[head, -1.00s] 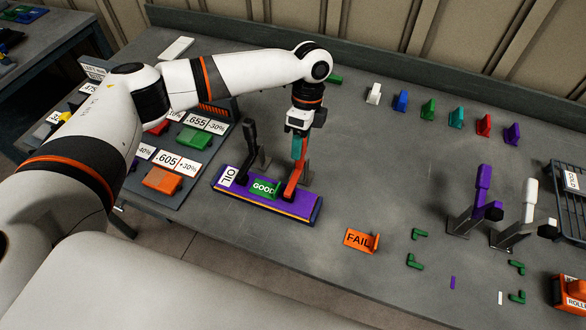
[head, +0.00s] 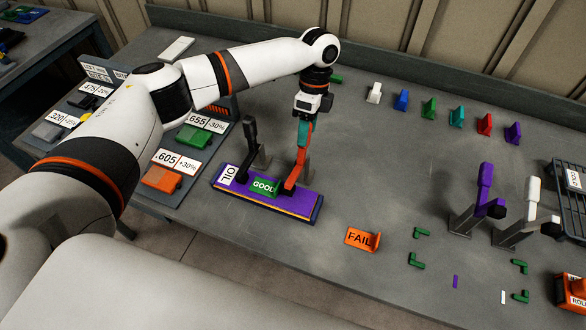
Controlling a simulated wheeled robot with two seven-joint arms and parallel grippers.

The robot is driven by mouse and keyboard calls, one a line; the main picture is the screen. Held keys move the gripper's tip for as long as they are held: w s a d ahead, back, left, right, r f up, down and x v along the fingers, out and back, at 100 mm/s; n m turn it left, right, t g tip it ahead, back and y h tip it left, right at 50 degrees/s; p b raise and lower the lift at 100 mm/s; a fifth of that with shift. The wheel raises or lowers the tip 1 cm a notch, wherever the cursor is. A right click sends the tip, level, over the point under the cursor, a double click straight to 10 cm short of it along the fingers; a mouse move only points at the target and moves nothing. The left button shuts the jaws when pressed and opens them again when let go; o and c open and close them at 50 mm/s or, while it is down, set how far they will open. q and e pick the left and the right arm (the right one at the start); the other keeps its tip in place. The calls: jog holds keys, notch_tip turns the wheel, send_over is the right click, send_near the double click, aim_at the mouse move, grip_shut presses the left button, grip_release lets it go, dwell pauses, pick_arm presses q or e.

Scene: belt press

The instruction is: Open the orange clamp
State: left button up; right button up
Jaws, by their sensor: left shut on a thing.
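The orange clamp (head: 299,165) stands at the right part of the purple plate (head: 270,205), with its lever upright and its lower arm reaching down toward the plate. My left gripper (head: 304,132) comes down from above and is shut on the upper end of the orange lever. Its teal fingers cover part of the lever. My right gripper is out of view.
An orange FAIL sign (head: 361,239) stands to the right on the grey table. A purple clamp (head: 484,190) and a white clamp (head: 528,205) stand farther right. Coloured blocks line the back. The table between FAIL and the back row is clear.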

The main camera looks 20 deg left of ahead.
pick_arm(q)
jog(key=shift+w+f+b, duration=0.45)
jog(key=shift+w+f, duration=0.3)
jog(key=shift+w, duration=0.25)
jog(key=w+f+b, duration=0.2)
jog(key=b, duration=0.1)
jog(key=shift+w+b, duration=0.35)
jog(key=shift+b, duration=0.05)
jog(key=shift+f, duration=0.2)
jog(key=shift+o, duration=0.6)
jog(key=shift+p+v, duration=2)
jog(key=shift+v, duration=1.75)
jog(key=shift+c, duration=0.6)
jog(key=shift+w+d, duration=0.1)
